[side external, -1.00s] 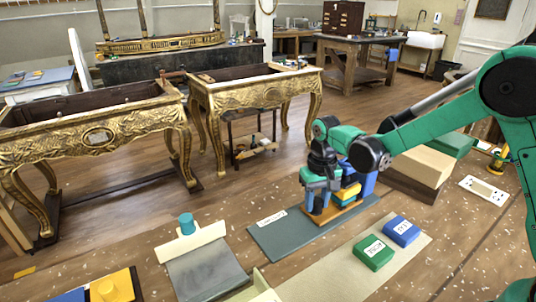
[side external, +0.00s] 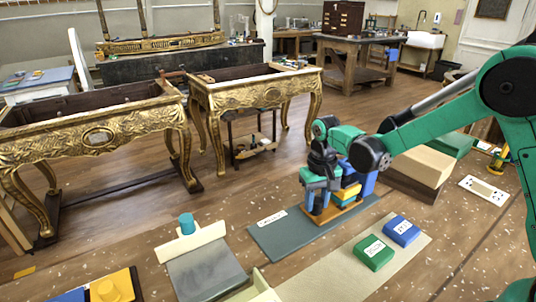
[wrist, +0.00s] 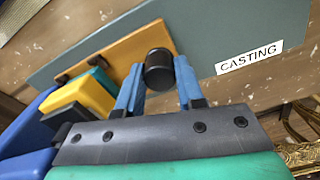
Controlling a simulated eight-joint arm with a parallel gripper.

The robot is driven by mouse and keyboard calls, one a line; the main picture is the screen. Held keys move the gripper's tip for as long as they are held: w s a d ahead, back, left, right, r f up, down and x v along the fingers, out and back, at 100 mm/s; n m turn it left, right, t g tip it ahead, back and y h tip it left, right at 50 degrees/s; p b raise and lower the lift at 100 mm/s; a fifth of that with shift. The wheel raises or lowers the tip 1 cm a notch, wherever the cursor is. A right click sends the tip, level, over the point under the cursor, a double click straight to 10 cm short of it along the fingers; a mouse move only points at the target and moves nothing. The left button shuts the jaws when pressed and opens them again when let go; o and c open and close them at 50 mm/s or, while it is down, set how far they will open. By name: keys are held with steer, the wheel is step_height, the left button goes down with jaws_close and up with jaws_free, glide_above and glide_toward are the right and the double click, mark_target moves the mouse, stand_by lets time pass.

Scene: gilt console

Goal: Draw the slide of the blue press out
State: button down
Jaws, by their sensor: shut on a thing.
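My gripper (side external: 316,200) points down over the orange-brown base board (side external: 346,205). In the wrist view its two blue fingers (wrist: 159,88) are shut on a black round knob (wrist: 159,68), which stands by the orange board (wrist: 125,55). A blue body (side external: 364,182), apparently the blue press, stands at the far end of the board, partly behind yellow blocks (side external: 345,194). In the wrist view blue parts (wrist: 38,118) lie at the left, beside the yellow block (wrist: 84,95) and a teal piece. I cannot tell which part is the slide; the knob's lower end is hidden.
The board rests on a grey-blue plate (side external: 275,239) labelled CASTING (wrist: 249,57). Green (side external: 373,253) and blue (side external: 402,231) labelled blocks lie on a beige mat in front. A cardboard-coloured box (side external: 420,166) stands behind right. The plate's left part is clear.

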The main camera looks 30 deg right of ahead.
steer(key=shift+a, duration=0.1)
steer(key=a, duration=1.1)
steer(key=shift+a, duration=0.2)
steer(key=c, duration=0.5)
jaws_free()
steer(key=shift+c, duration=0.2)
steer(key=shift+r, duration=2.8)
